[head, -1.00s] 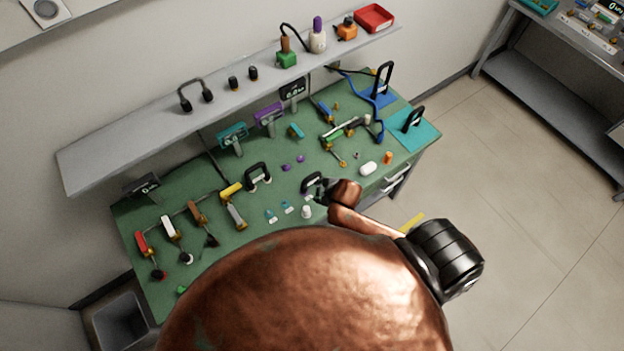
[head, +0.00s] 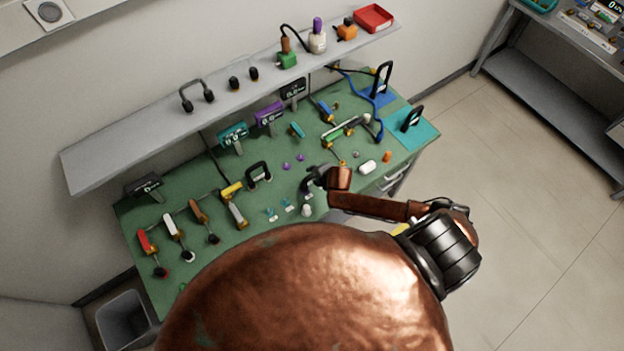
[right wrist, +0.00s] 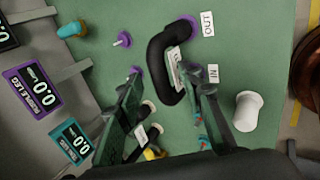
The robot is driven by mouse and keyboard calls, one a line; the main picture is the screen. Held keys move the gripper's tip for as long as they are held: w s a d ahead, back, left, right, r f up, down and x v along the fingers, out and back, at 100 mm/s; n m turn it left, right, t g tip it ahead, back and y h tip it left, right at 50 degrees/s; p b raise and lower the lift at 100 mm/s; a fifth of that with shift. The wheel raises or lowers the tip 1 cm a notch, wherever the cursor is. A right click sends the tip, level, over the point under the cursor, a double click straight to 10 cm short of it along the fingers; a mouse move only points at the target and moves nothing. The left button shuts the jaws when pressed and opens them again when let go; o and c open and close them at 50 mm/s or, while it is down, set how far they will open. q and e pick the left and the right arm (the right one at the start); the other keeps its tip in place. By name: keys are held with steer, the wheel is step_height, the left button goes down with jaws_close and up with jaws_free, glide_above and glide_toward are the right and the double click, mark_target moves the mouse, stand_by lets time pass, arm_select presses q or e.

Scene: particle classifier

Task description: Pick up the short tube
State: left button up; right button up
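A short black bent tube (right wrist: 158,52) stands on the green bench in the right wrist view, beside the white OUT and IN labels. A purple ring shows at its OUT end. My right gripper (right wrist: 163,74) is open, with one finger on each side of the tube; I cannot tell whether either touches it. In the head view my right gripper (head: 313,183) is over the bench middle and overlaps the tube, so the two are hard to separate there. Another black tube (head: 258,171) stands to its left. My left gripper is not in view.
A white cylinder (right wrist: 247,110) stands right of the gripper. A purple display (right wrist: 32,91) and a teal display (right wrist: 71,141) are at left. In the head view, several valves line the bench left, and a shelf (head: 130,147) runs along the wall.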

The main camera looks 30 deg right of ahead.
steer(key=shift+x, duration=1.15)
steer(key=shift+c, duration=0.2)
jaws_close()
